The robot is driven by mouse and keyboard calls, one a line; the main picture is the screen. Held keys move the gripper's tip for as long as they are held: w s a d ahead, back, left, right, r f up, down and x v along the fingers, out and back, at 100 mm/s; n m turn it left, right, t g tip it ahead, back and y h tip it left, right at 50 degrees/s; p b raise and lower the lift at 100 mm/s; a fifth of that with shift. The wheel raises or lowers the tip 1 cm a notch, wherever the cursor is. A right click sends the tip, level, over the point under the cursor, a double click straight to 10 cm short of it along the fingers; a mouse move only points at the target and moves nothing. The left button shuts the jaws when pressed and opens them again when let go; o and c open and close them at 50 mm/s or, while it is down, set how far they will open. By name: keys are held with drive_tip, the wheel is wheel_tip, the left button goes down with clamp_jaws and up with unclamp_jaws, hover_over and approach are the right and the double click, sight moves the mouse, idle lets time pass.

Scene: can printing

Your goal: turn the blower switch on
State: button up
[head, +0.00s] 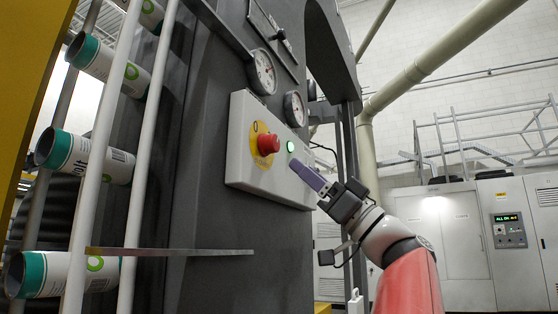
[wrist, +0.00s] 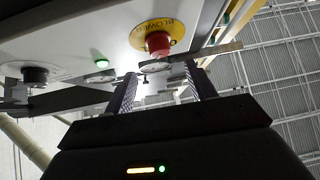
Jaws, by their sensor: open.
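The light grey control box (head: 240,165) is on the dark machine's side. It carries a red mushroom button (head: 268,143) on a yellow ring and a lit green lamp (head: 290,147).
Two gauges (head: 262,72) (head: 294,109) are above the box. A metal plate (head: 170,251) juts out below it. White rails (head: 142,130) and printed cans (head: 90,157) are at the left. Cabinets (head: 440,245) stand at the back right, with open room before them.

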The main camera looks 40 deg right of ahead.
sight(276, 144)
drive_tip(key=p+x, duration=0.2)
drive_tip(key=x, duration=0.4)
drive_tip(key=shift+w+a+r+p, duration=0.1)
drive_tip(key=shift+r+p, duration=0.3)
drive_tip(key=shift+w+a+r, duration=0.15)
drive_tip(key=shift+w+r, duration=0.15)
drive_tip(key=shift+w, duration=0.1)
drive_tip(key=c, duration=1)
drive_tip(key=m+h, duration=0.1)
drive_tip(key=m+t+h+b, duration=0.1)
drive_tip(key=m+h, duration=0.1)
drive_tip(key=m+t+h, duration=0.1)
drive_tip(key=m, duration=0.1)
drive_tip(key=shift+s+a+f+h, duration=0.1)
drive_tip(key=shift+a+h, duration=0.25)
drive_tip(key=shift+h, duration=0.05)
drive_tip(key=shift+m+t+h, duration=0.3)
drive_tip(key=shift+m+h, duration=2.2)
drive_tip(key=shift+m, duration=0.3)
